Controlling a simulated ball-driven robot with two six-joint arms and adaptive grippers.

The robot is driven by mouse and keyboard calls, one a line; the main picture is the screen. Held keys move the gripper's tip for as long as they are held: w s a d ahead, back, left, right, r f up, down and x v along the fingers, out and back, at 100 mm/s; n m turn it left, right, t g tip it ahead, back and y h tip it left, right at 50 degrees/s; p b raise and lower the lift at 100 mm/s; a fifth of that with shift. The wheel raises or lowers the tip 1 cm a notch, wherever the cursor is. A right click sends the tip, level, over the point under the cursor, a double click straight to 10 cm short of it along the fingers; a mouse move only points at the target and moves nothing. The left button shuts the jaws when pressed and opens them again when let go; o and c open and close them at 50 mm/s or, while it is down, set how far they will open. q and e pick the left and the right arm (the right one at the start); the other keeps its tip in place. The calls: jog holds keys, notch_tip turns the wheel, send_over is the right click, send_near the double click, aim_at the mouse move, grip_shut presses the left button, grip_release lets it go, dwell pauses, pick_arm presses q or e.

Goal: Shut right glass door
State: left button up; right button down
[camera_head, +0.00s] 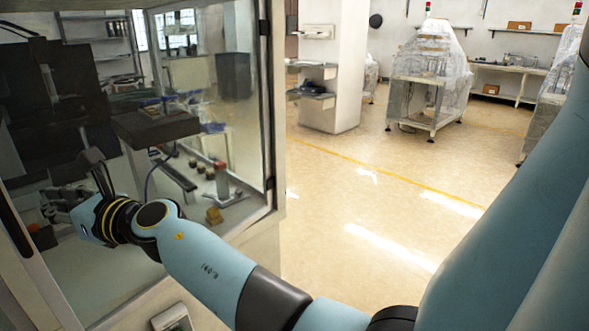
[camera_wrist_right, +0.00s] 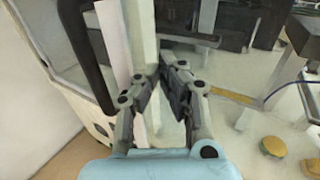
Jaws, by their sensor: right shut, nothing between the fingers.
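A glass-walled cabinet with a pale frame (camera_head: 278,120) fills the left of the head view. At its left edge a black bar handle (camera_head: 14,222) stands on a pale door frame; the same kind of handle (camera_wrist_right: 90,55) shows large in the right wrist view, beside a pale upright frame strip (camera_wrist_right: 116,38) and a glass pane. I cannot tell how far this door stands open. My right gripper (camera_head: 62,205) reaches across to the left, close to the handle side. Its fingers (camera_wrist_right: 160,78) are shut and empty, close to the frame; contact cannot be told. My left gripper is out of view.
The floor (camera_head: 370,230) to the right is open. A wrapped machine (camera_head: 430,75) stands farther back.

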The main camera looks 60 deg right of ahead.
jog(key=w+m+h+b, duration=0.1)
jog(key=w+h+b, duration=0.1)
jog(key=w, duration=0.9)
jog(key=shift+w+d+r+m+t, duration=0.15)
jog(key=shift+d+r+m+t, duration=0.15)
jog(key=shift+r, duration=0.05)
jog(key=shift+w, duration=0.1)
